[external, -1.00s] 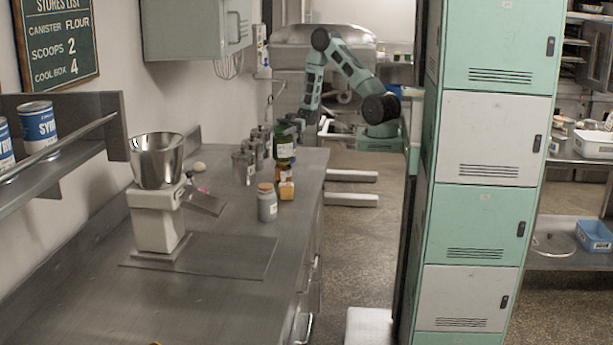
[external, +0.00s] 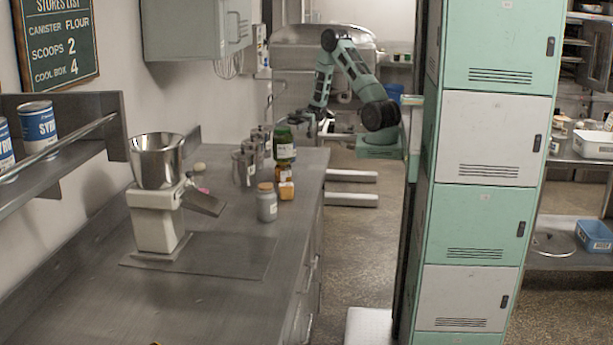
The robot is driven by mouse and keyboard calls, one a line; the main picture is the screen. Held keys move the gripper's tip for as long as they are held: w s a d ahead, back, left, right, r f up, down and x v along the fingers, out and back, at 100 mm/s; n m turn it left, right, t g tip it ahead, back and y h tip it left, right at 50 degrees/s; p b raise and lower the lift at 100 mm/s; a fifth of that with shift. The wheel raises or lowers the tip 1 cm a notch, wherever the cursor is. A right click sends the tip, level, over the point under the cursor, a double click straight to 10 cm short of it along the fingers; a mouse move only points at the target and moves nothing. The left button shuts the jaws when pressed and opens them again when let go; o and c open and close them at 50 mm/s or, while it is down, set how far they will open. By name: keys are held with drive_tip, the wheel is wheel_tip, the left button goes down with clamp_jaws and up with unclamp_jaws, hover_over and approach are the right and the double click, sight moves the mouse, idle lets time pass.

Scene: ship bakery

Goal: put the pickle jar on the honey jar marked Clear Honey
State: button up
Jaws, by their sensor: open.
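The green pickle jar (external: 284,151), with a pale label, stands upright near the right edge of the steel counter. It appears to rest on an amber jar (external: 284,173), which looks like a honey jar; its label is too small to read. A smaller orange-amber jar (external: 286,191) stands just in front and hides its lower part. My gripper (external: 300,119) is open and empty, just above and right of the pickle jar's top. It looks apart from the jar, but the fingers are small and hard to make out.
A grey jar with a cork-coloured lid (external: 267,205) stands nearer on the counter (external: 215,305). Several metal canisters (external: 244,168) stand left of the green jar. The aisle floor right of the counter is open; lockers stand beyond.

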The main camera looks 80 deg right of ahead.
drive_tip(key=shift+b+v, duration=0.4)
drive_tip(key=shift+v, duration=1.75)
